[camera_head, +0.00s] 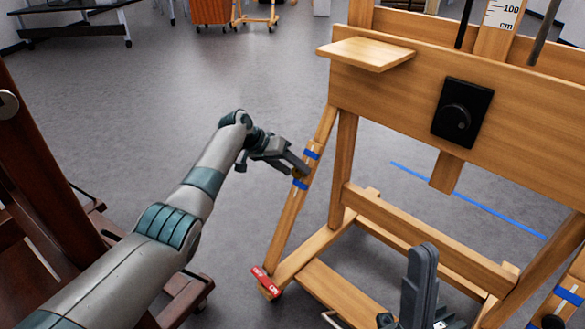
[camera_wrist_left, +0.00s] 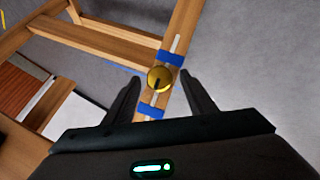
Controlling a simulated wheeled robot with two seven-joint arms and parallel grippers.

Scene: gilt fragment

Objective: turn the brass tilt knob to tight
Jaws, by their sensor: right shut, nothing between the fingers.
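The brass tilt knob (camera_wrist_left: 160,78) sits on a slotted wooden strut between two blue bands, seen in the left wrist view. A dark mark on its face points down in that view. My left gripper (camera_wrist_left: 161,92) is open, one finger on each side of the strut and knob, with gaps visible; contact is not seen. In the head view my left gripper (camera_head: 299,168) is at the easel's left strut (camera_head: 286,222) and hides the knob. My right gripper (camera_head: 424,256) is shut and empty, low in front of the easel.
The wooden easel (camera_head: 385,92) carries a black knob on a plate (camera_head: 460,116) and a small shelf (camera_head: 365,53). A red tag (camera_head: 265,281) is at the strut's foot. A dark wooden frame (camera_head: 40,190) stands at left. Grey floor between is clear.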

